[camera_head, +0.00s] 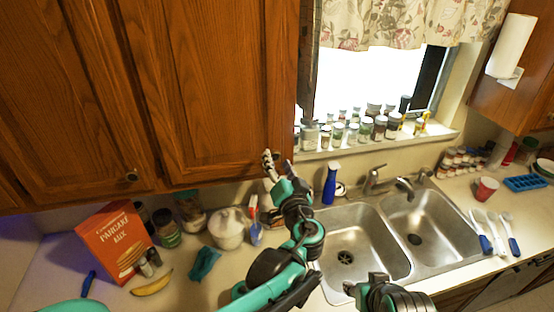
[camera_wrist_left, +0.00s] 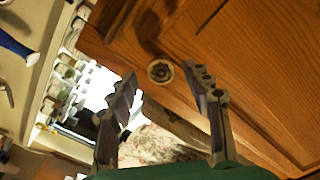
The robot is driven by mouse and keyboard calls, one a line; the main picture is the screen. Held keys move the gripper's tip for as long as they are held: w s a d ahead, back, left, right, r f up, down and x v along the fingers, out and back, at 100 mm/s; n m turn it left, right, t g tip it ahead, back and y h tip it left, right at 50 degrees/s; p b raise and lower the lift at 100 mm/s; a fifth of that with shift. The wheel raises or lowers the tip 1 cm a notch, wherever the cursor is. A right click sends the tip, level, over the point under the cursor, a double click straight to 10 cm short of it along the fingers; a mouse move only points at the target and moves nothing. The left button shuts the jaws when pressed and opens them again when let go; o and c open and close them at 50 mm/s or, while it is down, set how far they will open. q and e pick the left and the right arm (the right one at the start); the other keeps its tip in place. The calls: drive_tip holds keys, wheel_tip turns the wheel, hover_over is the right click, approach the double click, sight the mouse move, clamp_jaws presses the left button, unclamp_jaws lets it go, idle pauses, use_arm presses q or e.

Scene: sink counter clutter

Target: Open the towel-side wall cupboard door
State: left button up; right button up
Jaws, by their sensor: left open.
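The wall cupboard door beside the window (camera_head: 215,95) is brown wood and looks closed. My left gripper (camera_head: 272,160) is at its lower right corner, with the fingers pointing up. In the left wrist view, a round metal knob (camera_wrist_left: 160,71) on the wood lies between the tips of my open left gripper (camera_wrist_left: 160,82), with a gap visible on each side. In the head view this knob is hidden behind the gripper. A white paper towel roll (camera_head: 510,45) hangs on another wall cupboard (camera_head: 530,85) at the far right. My right gripper's fingers do not show.
A neighbouring cupboard door (camera_head: 70,90) on the left has its own knob (camera_head: 131,175). Several jars line the window sill (camera_head: 400,138). Below stand a pancake mix box (camera_head: 112,240), a white pot (camera_head: 228,230) and a blue bottle (camera_head: 330,183), beside the double sink (camera_head: 352,228).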

use_arm(q)
drive_tip(key=shift+w+a, duration=0.2)
drive_tip(key=shift+w, duration=0.3)
clamp_jaws()
drive_tip(key=shift+s, duration=0.15)
